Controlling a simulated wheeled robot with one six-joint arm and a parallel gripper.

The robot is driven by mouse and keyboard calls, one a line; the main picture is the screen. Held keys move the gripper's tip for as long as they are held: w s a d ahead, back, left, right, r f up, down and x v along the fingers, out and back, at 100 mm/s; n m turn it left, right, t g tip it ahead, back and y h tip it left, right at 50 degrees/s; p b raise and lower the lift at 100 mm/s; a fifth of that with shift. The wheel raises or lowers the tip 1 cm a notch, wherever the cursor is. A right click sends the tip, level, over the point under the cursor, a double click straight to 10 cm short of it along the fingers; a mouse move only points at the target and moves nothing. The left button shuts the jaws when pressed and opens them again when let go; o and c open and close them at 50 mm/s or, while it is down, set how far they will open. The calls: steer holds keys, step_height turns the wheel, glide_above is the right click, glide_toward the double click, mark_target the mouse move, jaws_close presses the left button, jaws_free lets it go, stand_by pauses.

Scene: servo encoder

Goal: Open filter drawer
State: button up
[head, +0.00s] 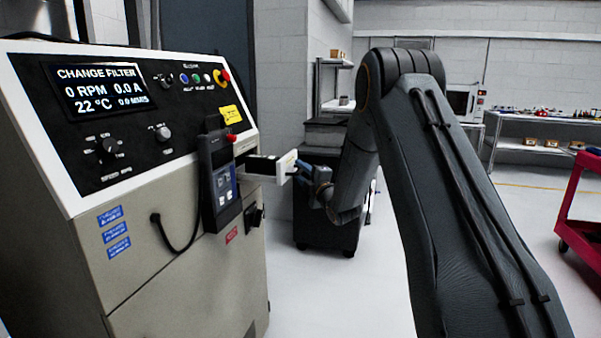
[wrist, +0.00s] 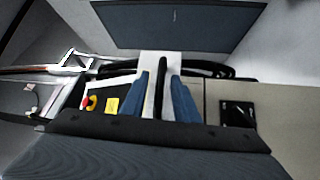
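The filter drawer (head: 287,165) sticks out from the right side of the grey machine. It has a white front and a dark inside. In the wrist view its white front (wrist: 160,64) is straight ahead, with a narrow dark handle (wrist: 159,95) standing out from it. My gripper (head: 303,172) is at the drawer front. In the wrist view the two blue fingers of my gripper (wrist: 161,90) stand one on each side of the handle, with white showing between. The fingers look apart from the handle; contact at the tips is hard to see.
The machine's panel has a screen (head: 100,88) reading "CHANGE FILTER" and a red emergency button (head: 222,76). A handheld device (head: 220,180) with a cable hangs beside the drawer. A dark cabinet (head: 325,220) stands behind my gripper. The floor at right is clear before a red cart (head: 580,215).

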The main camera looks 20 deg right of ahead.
steer(key=b+v, duration=0.1)
steer(key=v, duration=0.6)
steer(key=shift+s, duration=0.35)
steer(key=s+a+f+m+g+h+p, duration=0.1)
steer(key=s+f+m+g+h, duration=0.1)
steer(key=s+f+m+g, duration=0.45)
steer(key=s+a+f+m+g+h, duration=0.1)
steer(key=s+f+m+g+h, duration=0.2)
steer(key=s, duration=0.6)
steer(key=s+a+m+g, duration=0.1)
steer(key=s+m+g, duration=0.2)
steer(key=s, duration=0.7)
steer(key=s+a+f+m+g, duration=0.1)
steer(key=s+a+m+g, duration=0.1)
steer(key=s, duration=0.8)
steer(key=s+a+m+g+p, duration=0.1)
steer(key=s+m+g, duration=0.3)
steer(key=s, duration=0.6)
steer(key=shift+s+a+f+m+y, duration=0.2)
steer(key=shift+a+f+m+y, duration=0.1)
steer(key=shift+a+m, duration=0.25)
